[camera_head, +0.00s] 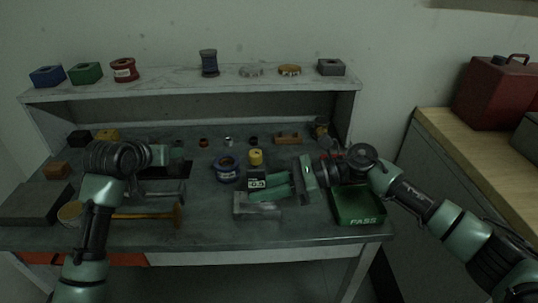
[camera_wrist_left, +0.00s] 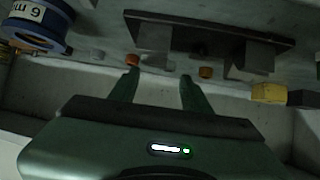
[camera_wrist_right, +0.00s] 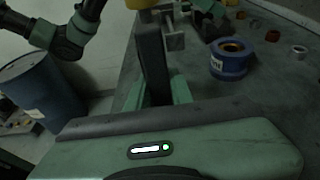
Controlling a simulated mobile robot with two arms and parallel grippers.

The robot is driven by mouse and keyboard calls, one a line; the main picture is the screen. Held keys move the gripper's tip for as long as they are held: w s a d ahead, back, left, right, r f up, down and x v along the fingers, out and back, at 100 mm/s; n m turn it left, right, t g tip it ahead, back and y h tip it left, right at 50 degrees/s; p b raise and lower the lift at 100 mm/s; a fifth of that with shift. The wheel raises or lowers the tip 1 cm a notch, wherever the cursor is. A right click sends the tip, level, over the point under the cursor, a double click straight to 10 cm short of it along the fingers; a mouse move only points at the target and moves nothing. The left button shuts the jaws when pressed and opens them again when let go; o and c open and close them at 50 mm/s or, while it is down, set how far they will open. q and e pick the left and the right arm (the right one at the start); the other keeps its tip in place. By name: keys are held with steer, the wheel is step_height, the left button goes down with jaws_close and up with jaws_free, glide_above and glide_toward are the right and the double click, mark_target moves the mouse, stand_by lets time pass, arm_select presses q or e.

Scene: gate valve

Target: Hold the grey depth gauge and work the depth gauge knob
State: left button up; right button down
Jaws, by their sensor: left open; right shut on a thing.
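The grey depth gauge (camera_head: 257,184) is a dark upright block with a "0.5" label, near the middle of the bench in the head view. Its yellow knob (camera_head: 256,157) is on top. My right gripper (camera_head: 265,188) reaches in from the right and is shut on the gauge's body. In the right wrist view the gauge (camera_wrist_right: 152,62) stands between the fingers, with the yellow knob (camera_wrist_right: 141,4) cut off at the top edge. My left gripper (camera_wrist_left: 158,78) is open and empty, left of the gauge in the head view; its fingers are largely hidden there.
A blue tape roll (camera_head: 226,170) stands just left of the gauge. A grey metal piece (camera_head: 257,209) lies in front. A green PASS tray (camera_head: 358,207) is under my right arm. A mallet (camera_head: 150,216) lies at front left. A shelf (camera_head: 190,82) with several items runs behind.

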arm_select(q)
steer(key=shift+w+r+m+g+h, duration=0.2)
steer(key=shift+m+g+h, duration=0.4)
steer(key=shift+h, duration=0.2)
steer(key=r+h, duration=0.1)
steer(key=r+m+g+h, duration=0.1)
steer(key=s+r+m+h, duration=0.1)
steer(key=shift+d+g, duration=0.3)
steer(key=shift+g, duration=0.1)
steer(key=shift+s+d+r+m+g+h, duration=0.3)
steer(key=shift+d+m+g+h, duration=0.1)
steer(key=shift+d+m+h, duration=0.15)
steer(key=shift+s+d+r+m+g+h, duration=0.25)
steer(key=shift+d+m+g+h, duration=0.2)
steer(key=shift+m+h, duration=0.15)
steer(key=s+d+m+g+h, duration=0.4)
steer(key=d+m+g, duration=0.15)
steer(key=d, duration=0.25)
steer(key=m+g+h, duration=0.5)
steer(key=m+g, duration=0.1)
steer(key=m, duration=0.4)
glide_toward(255, 156)
steer(key=d, duration=0.2)
steer(key=x, duration=1.1)
steer(key=shift+w+f, duration=0.15)
steer(key=shift+w, duration=0.15)
jaws_close()
